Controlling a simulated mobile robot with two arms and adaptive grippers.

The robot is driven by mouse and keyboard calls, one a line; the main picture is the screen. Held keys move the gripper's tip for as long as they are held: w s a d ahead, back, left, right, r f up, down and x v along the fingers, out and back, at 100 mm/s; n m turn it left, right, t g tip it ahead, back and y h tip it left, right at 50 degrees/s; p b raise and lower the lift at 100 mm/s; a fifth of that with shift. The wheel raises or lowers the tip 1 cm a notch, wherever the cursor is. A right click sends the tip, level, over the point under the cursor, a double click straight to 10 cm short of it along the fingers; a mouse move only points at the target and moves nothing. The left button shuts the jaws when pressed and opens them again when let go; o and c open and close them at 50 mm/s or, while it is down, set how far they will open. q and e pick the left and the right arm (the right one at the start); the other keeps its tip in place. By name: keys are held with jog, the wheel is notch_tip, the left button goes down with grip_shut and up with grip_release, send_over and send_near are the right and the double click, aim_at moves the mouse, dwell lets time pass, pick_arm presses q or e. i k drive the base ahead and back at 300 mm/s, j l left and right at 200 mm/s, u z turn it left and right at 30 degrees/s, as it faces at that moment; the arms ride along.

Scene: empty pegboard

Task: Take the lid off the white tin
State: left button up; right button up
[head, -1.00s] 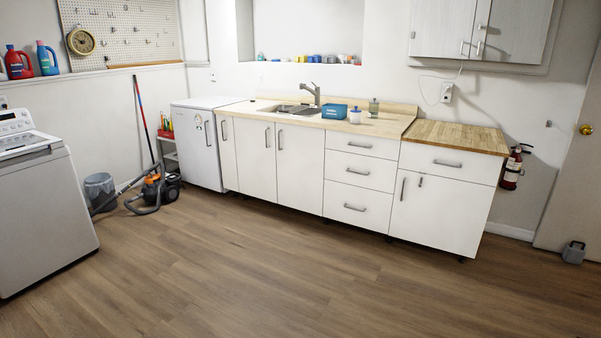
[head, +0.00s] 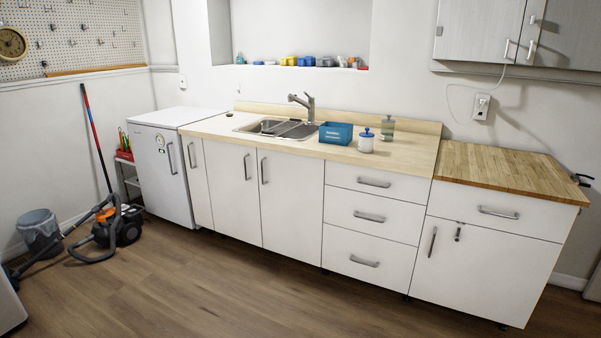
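A small white tin (head: 366,144) stands upright on the light wood counter, right of the sink. Its blue lid (head: 367,133), with a round knob, sits on top of it. A blue basket (head: 336,133) is just left of the tin. A greenish bottle (head: 388,128) stands just behind it to the right. Neither of my grippers shows in the head view.
The counter (head: 290,148) runs along the wall over white cabinets, with a sink (head: 278,129) to the left. The butcher-block top (head: 500,167) at right is bare. A vacuum cleaner (head: 118,228) and bin (head: 39,230) stand at left. The floor in front is clear.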

aim_at(368, 134)
jog(key=i+z, duration=0.15)
jog(key=i, duration=0.3)
jog(key=i+j+z, duration=0.2)
jog(key=i, duration=0.3)
jog(key=i+j+z, duration=0.15)
jog(key=i, duration=0.3)
jog(key=i+j+z, duration=0.15)
jog(key=i, duration=0.3)
